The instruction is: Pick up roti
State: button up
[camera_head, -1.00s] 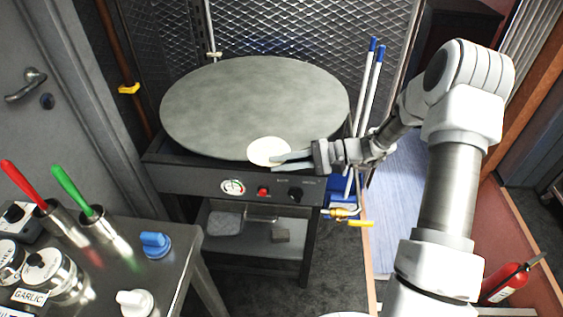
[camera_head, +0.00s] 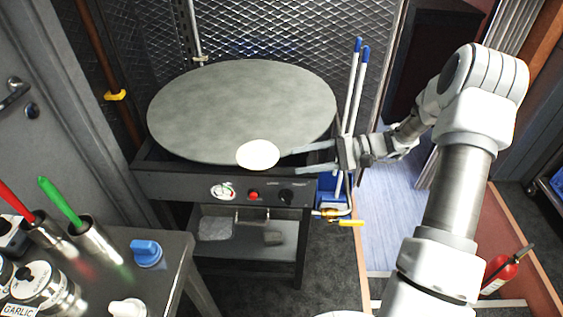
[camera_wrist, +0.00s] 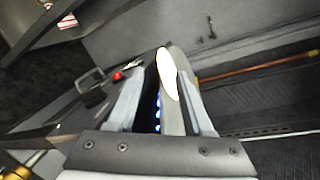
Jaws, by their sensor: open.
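The roti (camera_head: 258,155) is a pale, flat round disc at the front edge of the round grey griddle (camera_head: 230,105). In the head view it seems to overhang the rim slightly. My gripper (camera_head: 291,162) is just right of the roti, its two long fingers open and pointing left at it. A small gap shows between the fingertips and the roti, and nothing is held. In the wrist view the roti (camera_wrist: 168,72) appears as a thin, bright oval seen at a steep angle, beyond and between the open fingers (camera_wrist: 160,100).
The griddle stands on a black stand with a gauge and knobs (camera_head: 254,194). Blue-capped white poles (camera_head: 351,105) stand close behind my gripper. A steel counter (camera_head: 165,270) with red- and green-handled tools is at lower left. A fire extinguisher (camera_head: 503,270) is at lower right.

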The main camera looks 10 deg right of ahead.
jog(key=v, duration=0.8)
jog(key=shift+d, duration=0.35)
jog(key=shift+r, duration=0.1)
jog(key=shift+c, duration=0.2)
jog(key=shift+c, duration=0.8)
jog(key=shift+a, duration=0.15)
